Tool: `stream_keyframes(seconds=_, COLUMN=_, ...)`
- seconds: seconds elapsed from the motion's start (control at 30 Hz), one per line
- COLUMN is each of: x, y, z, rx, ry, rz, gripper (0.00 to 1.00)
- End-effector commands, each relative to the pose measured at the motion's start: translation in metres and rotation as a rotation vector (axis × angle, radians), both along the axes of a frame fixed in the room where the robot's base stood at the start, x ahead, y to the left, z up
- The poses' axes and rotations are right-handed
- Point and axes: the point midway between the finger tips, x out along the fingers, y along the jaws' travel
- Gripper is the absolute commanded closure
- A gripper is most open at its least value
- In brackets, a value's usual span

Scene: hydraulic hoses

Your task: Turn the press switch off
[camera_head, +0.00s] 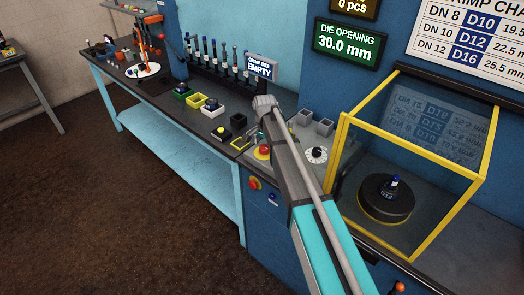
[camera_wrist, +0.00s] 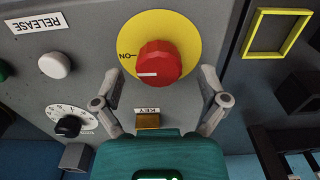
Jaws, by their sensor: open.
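The press switch is a red rotary knob (camera_wrist: 157,65) on a round yellow plate (camera_wrist: 188,40) in the wrist view. A white mark on the knob points left, towards the ON label (camera_wrist: 127,55). The switch also shows on the panel in the head view (camera_head: 264,150), just left of my arm. My gripper (camera_wrist: 159,76) is open in the wrist view, one finger on each side of the knob. I see no clear contact, and the height of the fingertips over it is hard to tell.
Near the switch are a white button (camera_wrist: 56,66) by the RELEASE label, a dial (camera_wrist: 68,126), a key switch (camera_wrist: 148,121) and a yellow square frame (camera_wrist: 277,32). A yellow-framed guard (camera_head: 342,130) stands right of my arm.

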Motion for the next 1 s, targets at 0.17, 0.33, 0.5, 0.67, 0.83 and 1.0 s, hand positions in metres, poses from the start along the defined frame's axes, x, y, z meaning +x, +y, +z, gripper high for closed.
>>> stream_keyframes(seconds=0.17, x=0.0001, y=-0.0003, z=-0.0072, rx=0.000, ry=0.000, rz=0.000, gripper=0.07)
stream_keyframes(seconds=0.33, x=0.0002, y=-0.0005, z=-0.0078, rx=0.000, ry=0.000, rz=-0.001, gripper=0.07)
stream_keyframes(seconds=0.5, x=0.0002, y=-0.0008, z=-0.0075, rx=0.000, ry=0.000, rz=-0.001, gripper=0.07)
stream_keyframes(seconds=0.67, x=0.0002, y=-0.0010, z=-0.0075, rx=0.000, ry=0.000, rz=-0.001, gripper=0.28)
stream_keyframes(seconds=0.83, x=0.0003, y=-0.0012, z=-0.0075, rx=0.000, ry=0.000, rz=-0.002, gripper=0.59)
stream_keyframes(seconds=1.0, x=0.0005, y=-0.0011, z=-0.0075, rx=0.001, ry=-0.001, rz=-0.002, gripper=0.89)
